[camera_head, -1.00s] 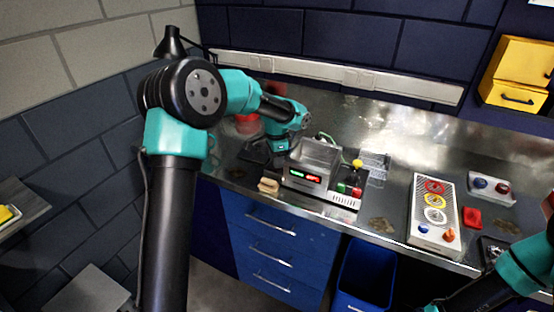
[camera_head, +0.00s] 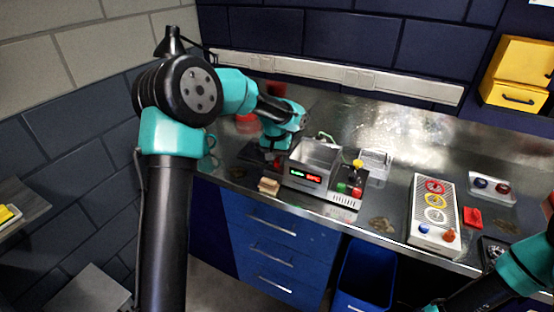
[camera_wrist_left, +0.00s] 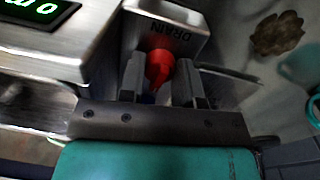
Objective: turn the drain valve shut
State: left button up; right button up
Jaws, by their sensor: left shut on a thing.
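The red drain valve handle (camera_wrist_left: 160,66) shows in the left wrist view, in front of a metal block marked DRAIN (camera_wrist_left: 172,28). My left gripper (camera_wrist_left: 160,82) has one finger on each side of the handle and is shut on it. In the head view my left gripper (camera_head: 274,158) is low at the left side of the metal tank unit (camera_head: 318,157), and the valve is hidden there. My right arm shows at the lower right of the head view, but its gripper is out of the picture.
A clear tray (camera_head: 375,165) and a panel with coloured rings (camera_head: 434,215) stand to the right. A red mug-like thing (camera_head: 247,122) is behind my left forearm.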

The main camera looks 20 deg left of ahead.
pick_arm(q)
jog(key=shift+n, duration=0.8)
jog(key=o, duration=0.9)
